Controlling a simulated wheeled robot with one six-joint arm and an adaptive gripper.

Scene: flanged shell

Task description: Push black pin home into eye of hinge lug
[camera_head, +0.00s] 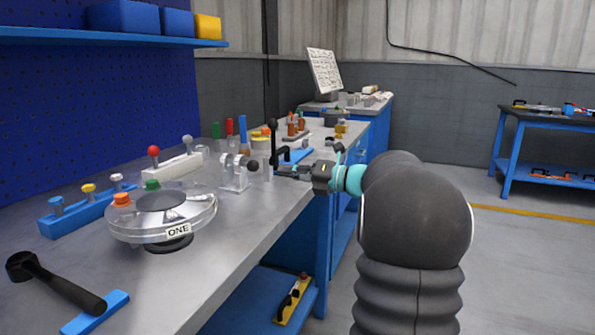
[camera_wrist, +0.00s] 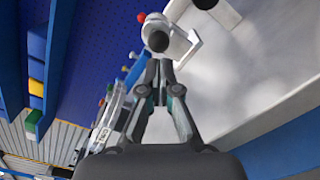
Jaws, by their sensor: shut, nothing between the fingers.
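The hinge lug (camera_head: 234,178) is a pale upright bracket with a round eye, standing on the bench in the head view. The black pin shows as a dark round end (camera_head: 253,165) on its right side. In the wrist view the pin's dark end (camera_wrist: 158,41) sits in front of the pale lug (camera_wrist: 181,46), just beyond my fingertips. My gripper (camera_head: 279,174) is shut and empty, to the right of the pin and pointing at it. In the wrist view my closed fingertips (camera_wrist: 160,62) are close to the pin's end; I cannot tell if they touch. The pin's shaft is hidden.
A round flanged shell (camera_head: 190,225) marked ONE with an orange and a green knob stands left of the lug. A black-handled tool (camera_head: 60,285) lies at the near left. A black lever (camera_head: 274,140) and coloured parts stand behind.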

